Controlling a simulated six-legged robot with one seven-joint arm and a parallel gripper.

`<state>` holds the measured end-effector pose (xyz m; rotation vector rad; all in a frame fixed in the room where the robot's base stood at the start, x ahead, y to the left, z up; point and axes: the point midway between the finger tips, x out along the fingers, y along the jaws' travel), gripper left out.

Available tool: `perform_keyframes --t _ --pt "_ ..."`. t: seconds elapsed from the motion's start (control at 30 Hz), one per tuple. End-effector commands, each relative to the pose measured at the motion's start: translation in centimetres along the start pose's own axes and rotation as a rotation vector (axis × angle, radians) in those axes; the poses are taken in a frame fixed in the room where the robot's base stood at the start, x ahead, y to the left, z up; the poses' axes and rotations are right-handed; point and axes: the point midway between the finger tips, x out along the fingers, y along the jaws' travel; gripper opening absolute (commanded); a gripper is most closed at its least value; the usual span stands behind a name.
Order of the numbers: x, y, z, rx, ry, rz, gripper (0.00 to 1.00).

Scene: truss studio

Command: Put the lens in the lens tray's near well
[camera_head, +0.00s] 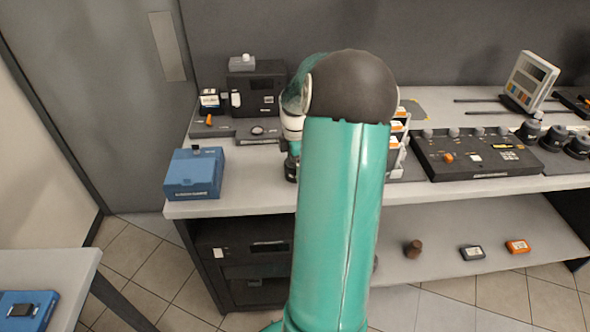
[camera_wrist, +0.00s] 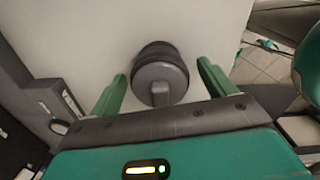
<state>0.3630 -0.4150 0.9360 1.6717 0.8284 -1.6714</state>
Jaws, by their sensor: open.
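In the wrist view the lens (camera_wrist: 160,76), a dark round cylinder with a grey raised piece on its top, is on the pale worktop. My gripper (camera_wrist: 161,69) is open, with one green finger on each side of the lens. A gap shows beside each finger, so it is not gripped. In the head view my arm hides most of the gripper and the worktop around it. A dark tray (camera_head: 548,158) with several black round pieces stands at the far right and may be the lens tray; its wells cannot be told apart.
A blue box (camera_head: 194,176) stands at the worktop's left front. A black device (camera_head: 258,92) stands behind it. A black control panel (camera_head: 474,160) and an upright colour chart (camera_head: 531,80) are to the right. Small items lie on the lower shelf (camera_head: 440,262).

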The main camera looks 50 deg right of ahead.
Motion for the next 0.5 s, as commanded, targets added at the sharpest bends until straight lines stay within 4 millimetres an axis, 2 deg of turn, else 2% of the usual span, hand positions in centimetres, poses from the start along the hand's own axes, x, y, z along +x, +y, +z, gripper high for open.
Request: perform_keyframes --t 0.27,0.5 --pt "0.39 0.04 0.03 0.0 -0.001 0.002 0.83" --pt "0.38 0.04 0.02 0.0 -0.001 0.002 0.35"
